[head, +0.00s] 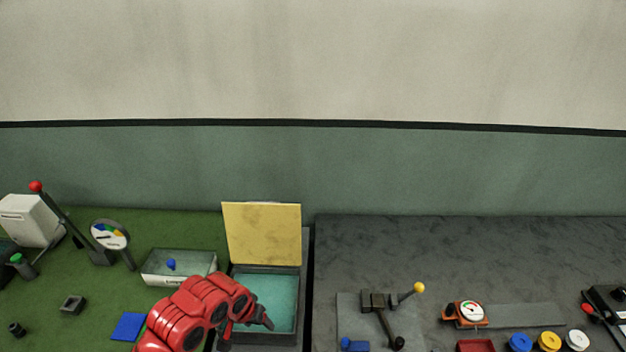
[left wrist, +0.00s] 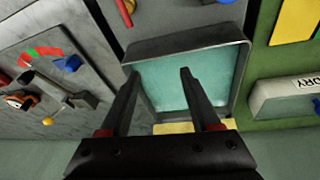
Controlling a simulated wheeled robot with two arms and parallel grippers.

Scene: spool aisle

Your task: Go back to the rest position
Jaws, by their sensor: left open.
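My left gripper (head: 248,327) is open, over the front left part of a dark box (head: 265,338) in the head view. In the left wrist view its two dark fingers (left wrist: 160,74) stand apart with nothing between them. Behind them is the same box (left wrist: 185,38), with a teal inside that looks empty where it shows. The yellow lid (head: 263,234) of the box stands open at the back. My red left arm (head: 195,310) hides the box's front left corner. My right gripper is not in view.
The grey top holds a toggle clamp (head: 380,310), an orange gauge (head: 466,313) and coloured spools (head: 548,341). Its back is clear.

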